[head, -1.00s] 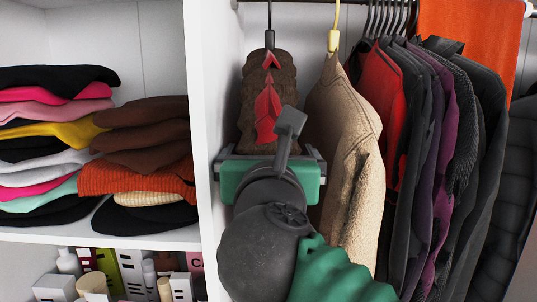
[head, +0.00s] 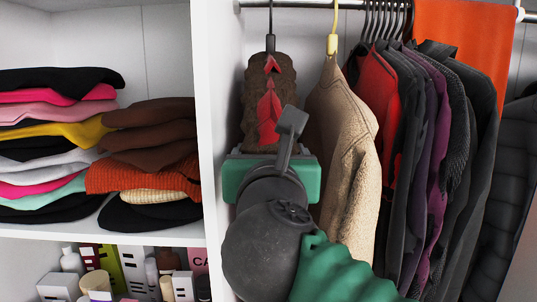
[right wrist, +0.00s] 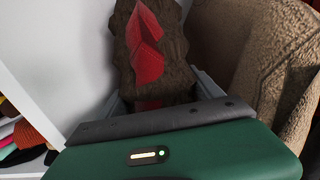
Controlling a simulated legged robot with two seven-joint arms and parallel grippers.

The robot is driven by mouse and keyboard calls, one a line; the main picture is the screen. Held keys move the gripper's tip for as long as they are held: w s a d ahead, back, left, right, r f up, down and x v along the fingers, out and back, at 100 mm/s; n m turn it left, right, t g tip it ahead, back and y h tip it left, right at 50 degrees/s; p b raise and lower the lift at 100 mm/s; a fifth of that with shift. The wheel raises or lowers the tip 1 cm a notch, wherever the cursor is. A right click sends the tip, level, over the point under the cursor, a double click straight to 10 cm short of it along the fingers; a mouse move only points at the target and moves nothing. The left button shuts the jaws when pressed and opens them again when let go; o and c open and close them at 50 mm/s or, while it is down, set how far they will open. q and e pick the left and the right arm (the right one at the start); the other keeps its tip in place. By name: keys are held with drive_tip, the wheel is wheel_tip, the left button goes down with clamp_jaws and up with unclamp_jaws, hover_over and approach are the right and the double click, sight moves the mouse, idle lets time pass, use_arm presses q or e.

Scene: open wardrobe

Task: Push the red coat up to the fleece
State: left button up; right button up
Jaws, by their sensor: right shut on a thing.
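A brown shaggy garment with red down its front (head: 268,105) hangs on a dark hook at the left of the rail. It also shows in the right wrist view (right wrist: 145,45). My right gripper (head: 270,152) is shut on its lower part, with a finger on each side (right wrist: 165,100). The beige fleece (head: 342,120) hangs on a yellow hook to its right, with a gap between them at the top. A plain red coat (head: 378,85) hangs just right of the fleece, partly hidden by it. My left gripper is not in view.
Several dark and purple garments (head: 440,150) hang close together on the right, with an orange cloth (head: 465,45) over the rail (head: 310,4). A white partition (head: 210,120) stands close left of my gripper. Shelves beyond hold folded clothes (head: 90,150) and bottles.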

sight(294, 152)
drive_tip(key=shift+d, duration=0.4)
drive_tip(key=shift+d+r, duration=0.1)
drive_tip(key=shift+d, duration=1.3)
drive_tip(key=o, duration=2.2)
drive_tip(key=shift+w, duration=0.25)
drive_tip(key=shift+c, duration=0.2)
drive_tip(key=shift+w+d, duration=0.1)
drive_tip(key=shift+w, duration=0.05)
